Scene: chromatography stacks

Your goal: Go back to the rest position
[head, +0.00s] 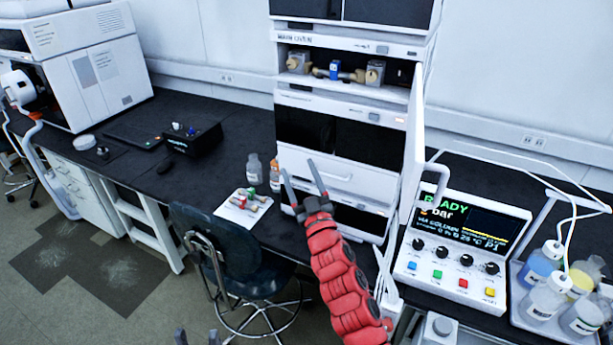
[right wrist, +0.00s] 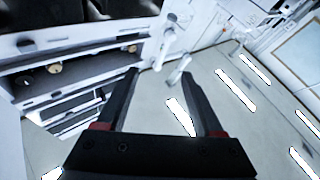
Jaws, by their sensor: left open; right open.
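My right gripper (head: 298,167), on the red arm, is open and raised in front of the lower part of the chromatography stack (head: 345,205). In the right wrist view its two dark fingers (right wrist: 160,70) stand apart with nothing between them. My left gripper (head: 197,338) shows only as two dark fingertips at the bottom edge of the head view. They are apart, and I see nothing between them. The stack's open compartment (head: 340,92) holds a column-like part with a blue piece (head: 334,70) between metal blocks.
A white mat (head: 226,210) with small red- and green-marked parts lies on the bench, with two small bottles (head: 254,168) behind it. A chair (head: 235,250) stands in front. A control panel (head: 455,250) reading READY and a tray of bottles (head: 522,318) are at the right.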

